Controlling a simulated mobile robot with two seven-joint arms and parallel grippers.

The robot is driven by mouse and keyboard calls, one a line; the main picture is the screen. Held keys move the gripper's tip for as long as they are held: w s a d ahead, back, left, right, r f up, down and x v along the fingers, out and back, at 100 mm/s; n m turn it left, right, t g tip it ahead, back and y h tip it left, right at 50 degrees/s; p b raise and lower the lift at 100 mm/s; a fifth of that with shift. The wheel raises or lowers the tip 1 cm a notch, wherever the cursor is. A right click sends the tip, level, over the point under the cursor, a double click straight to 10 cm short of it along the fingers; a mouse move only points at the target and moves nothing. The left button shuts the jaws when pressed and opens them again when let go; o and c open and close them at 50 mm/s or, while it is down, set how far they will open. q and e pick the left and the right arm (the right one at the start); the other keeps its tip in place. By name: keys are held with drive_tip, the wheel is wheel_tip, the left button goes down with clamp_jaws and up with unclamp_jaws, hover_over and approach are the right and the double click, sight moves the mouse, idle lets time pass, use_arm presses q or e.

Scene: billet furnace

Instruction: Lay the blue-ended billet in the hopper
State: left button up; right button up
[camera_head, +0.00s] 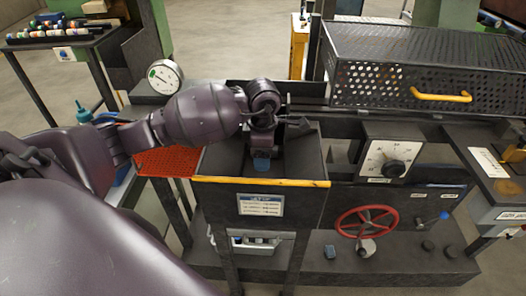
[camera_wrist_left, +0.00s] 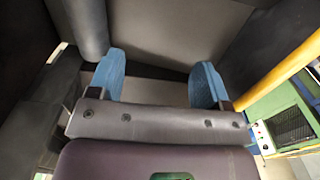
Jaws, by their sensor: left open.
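The hopper (camera_head: 312,168) is a dark open bin with a yellow front lip and a white label on its front. My left gripper (camera_head: 262,160) reaches down into it from the left. In the left wrist view its two blue fingertips (camera_wrist_left: 165,88) stand wide apart with nothing between them. A dark grey cylinder (camera_wrist_left: 82,25) shows beyond the left finger; I cannot tell whether it is the billet. No blue billet end shows clearly in the hopper, where the arm hides part of the inside. My right gripper is not in view.
Several colour-ended billets lie on a rack (camera_head: 52,40) at the upper left. A dial gauge (camera_head: 165,76) stands behind my arm. A perforated cover (camera_head: 420,62) with a yellow handle lies right of the hopper. A red handwheel (camera_head: 366,221) and a knob panel (camera_head: 385,158) are at the right.

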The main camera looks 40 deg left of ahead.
use_arm(q)
wheel_tip(320, 180, up, 11)
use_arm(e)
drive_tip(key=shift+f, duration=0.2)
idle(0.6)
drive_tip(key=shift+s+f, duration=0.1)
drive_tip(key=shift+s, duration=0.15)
use_arm(q)
drive_tip(key=shift+s+f, duration=0.1)
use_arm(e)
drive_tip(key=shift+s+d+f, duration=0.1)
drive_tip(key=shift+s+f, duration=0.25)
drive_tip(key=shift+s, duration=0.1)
